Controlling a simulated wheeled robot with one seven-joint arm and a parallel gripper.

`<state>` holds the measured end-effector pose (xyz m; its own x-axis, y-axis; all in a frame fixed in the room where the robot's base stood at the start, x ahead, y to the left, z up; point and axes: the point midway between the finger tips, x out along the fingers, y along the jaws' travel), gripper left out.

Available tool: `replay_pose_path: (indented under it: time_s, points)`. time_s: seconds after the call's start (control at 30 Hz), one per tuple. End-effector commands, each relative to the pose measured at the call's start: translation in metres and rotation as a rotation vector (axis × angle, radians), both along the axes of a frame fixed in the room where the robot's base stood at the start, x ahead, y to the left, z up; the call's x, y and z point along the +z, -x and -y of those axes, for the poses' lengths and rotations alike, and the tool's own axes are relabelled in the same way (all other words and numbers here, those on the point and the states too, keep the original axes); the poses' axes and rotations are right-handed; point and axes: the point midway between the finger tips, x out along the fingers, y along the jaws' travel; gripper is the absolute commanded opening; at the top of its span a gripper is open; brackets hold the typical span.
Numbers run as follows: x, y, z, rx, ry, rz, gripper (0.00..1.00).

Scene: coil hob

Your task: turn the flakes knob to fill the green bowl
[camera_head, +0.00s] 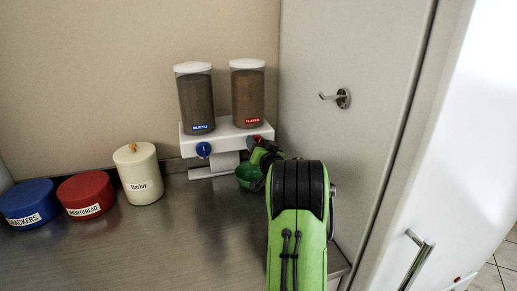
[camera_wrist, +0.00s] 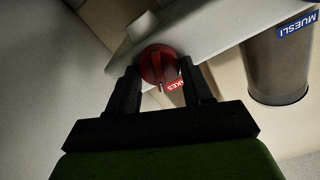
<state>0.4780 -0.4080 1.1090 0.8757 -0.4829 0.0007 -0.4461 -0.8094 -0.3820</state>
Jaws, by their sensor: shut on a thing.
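The cereal dispenser (camera_head: 222,131) is a white unit with two clear canisters. The right canister (camera_head: 248,96) has a red flakes label, and the left one (camera_head: 196,102) has a blue muesli label. The red flakes knob (camera_wrist: 158,65) sits between the fingers of my gripper (camera_wrist: 160,82) in the wrist view. My gripper is shut on this knob. In the head view my arm mostly hides the knob. The green bowl (camera_head: 246,178) stands under the flakes side, its right part hidden by my arm. Its contents cannot be made out.
The blue muesli knob (camera_head: 203,149) is just left of my gripper. A barley jar (camera_head: 140,180), a red shortbread tin (camera_head: 86,194) and a blue crackers tin (camera_head: 28,204) stand at the left. A grey panel with a hook (camera_head: 343,98) is close on the right.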

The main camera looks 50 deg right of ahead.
Motion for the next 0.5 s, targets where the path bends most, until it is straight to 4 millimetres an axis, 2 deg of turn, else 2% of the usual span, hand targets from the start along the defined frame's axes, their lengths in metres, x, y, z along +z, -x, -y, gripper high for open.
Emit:
replay_pose_path:
  time_s: [0.5]
  points:
    - [-0.0028,0.0013,0.002,-0.001,-0.429,0.234,0.2]
